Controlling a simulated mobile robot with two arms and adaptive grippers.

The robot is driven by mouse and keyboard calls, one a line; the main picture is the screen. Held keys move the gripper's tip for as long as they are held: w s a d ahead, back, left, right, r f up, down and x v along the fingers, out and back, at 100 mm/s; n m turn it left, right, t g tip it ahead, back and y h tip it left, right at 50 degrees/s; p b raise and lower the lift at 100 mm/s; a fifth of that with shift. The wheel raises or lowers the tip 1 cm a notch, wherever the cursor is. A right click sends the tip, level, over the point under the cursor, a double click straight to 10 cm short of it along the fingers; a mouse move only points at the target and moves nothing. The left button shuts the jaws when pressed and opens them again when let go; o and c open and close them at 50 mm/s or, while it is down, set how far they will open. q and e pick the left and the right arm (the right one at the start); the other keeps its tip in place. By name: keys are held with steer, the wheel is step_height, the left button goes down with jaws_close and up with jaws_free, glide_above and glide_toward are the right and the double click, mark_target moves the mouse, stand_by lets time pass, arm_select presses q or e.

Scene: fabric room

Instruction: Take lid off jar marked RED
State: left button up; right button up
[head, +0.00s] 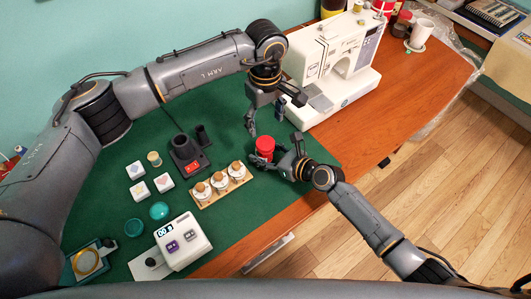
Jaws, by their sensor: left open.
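A small jar with a bright red lid (265,143) stands at the right edge of the green mat, near the sewing machine; I cannot read any marking on it. My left gripper (266,124) is open and empty, pointing down just above the red lid. My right gripper (278,157) is low beside the jar, with its fingers reaching to the jar's lower right side. The fingers and the jar overlap in the picture, so I cannot tell whether they close on it. The jar's lower part is partly hidden.
A white sewing machine (335,60) stands close behind. A wooden rack (238,186) holds three small jars to the left. A black stand with a red label (190,158), white blocks (136,170) and a white device (183,243) are further left.

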mark_target(265, 142)
jaws_close()
arm_select(q)
steer(key=m, duration=0.5)
steer(key=shift+m, duration=0.4)
steer(key=m, duration=0.3)
steer(key=shift+m, duration=0.3)
steer(key=m, duration=0.3)
steer(key=shift+m, duration=0.4)
steer(key=shift+f, duration=4)
steer(key=shift+c, duration=0.2)
